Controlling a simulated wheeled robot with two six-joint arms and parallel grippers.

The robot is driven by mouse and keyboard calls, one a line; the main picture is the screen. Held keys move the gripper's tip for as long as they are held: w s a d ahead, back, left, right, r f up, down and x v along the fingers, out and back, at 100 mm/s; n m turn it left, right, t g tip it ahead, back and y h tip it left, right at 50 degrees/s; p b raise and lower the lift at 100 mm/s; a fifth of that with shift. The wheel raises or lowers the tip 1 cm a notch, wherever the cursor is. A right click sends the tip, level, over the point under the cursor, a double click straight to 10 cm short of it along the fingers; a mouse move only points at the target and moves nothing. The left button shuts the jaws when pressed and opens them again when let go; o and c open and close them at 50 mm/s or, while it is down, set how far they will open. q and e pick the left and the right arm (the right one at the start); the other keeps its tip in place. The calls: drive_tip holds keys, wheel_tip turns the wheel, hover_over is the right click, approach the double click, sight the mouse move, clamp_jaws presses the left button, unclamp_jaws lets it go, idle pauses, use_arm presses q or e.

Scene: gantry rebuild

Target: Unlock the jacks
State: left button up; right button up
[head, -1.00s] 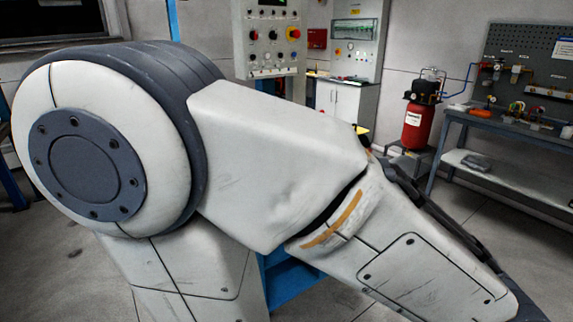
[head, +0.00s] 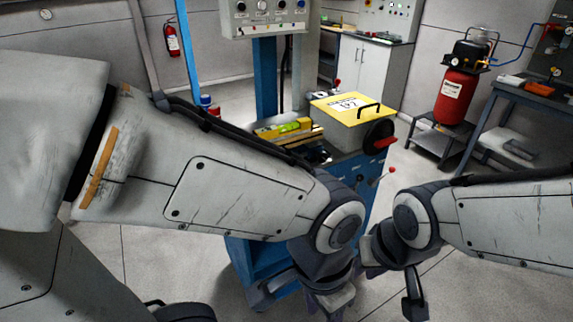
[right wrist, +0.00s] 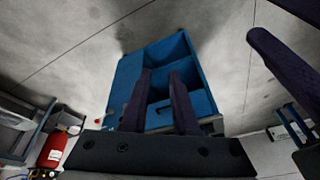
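I cannot pick out any jack for certain. A blue wheeled cart (head: 243,262) stands in the middle of the head view, partly hidden by my arms. Levers with red knobs (head: 391,170) show at its right side. In the right wrist view the cart (right wrist: 127,77) shows open compartments. My right gripper (head: 413,292) hangs in front of the cart; in the right wrist view its two dark fingers (right wrist: 162,76) are apart with nothing between them. My left gripper (head: 330,297) hangs low beside it, its fingers mostly hidden.
A yellow-lidded box (head: 350,108) and a yellow-green level (head: 283,128) lie on the cart top. A control panel (head: 265,15) stands behind. A red compressor (head: 457,95) and a workbench (head: 535,100) are at the right. The two wrists are close together.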

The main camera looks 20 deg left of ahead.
drive_tip(key=w+a+f+m+t+y, duration=0.2)
drive_tip(key=w+a, duration=0.6)
drive_tip(key=w, duration=0.4)
drive_tip(key=w+a+f+m+t+y+b, duration=0.1)
drive_tip(key=w+a+f+m+t+y, duration=0.2)
drive_tip(key=w+a+m+y, duration=0.3)
drive_tip(key=w+a+f+m+t+y+b, duration=0.1)
drive_tip(key=w+a+f+m+t+y, duration=0.2)
drive_tip(key=w+a, duration=0.8)
drive_tip(key=w+f+m+y, duration=0.1)
drive_tip(key=w+f, duration=0.1)
drive_tip(key=w, duration=0.4)
drive_tip(key=shift+w+a, duration=0.25)
drive_tip(key=shift+w, duration=0.05)
drive_tip(key=shift+f, duration=0.1)
drive_tip(key=c, duration=0.4)
drive_tip(key=shift+d, duration=0.15)
clamp_jaws()
drive_tip(key=shift+b, duration=0.4)
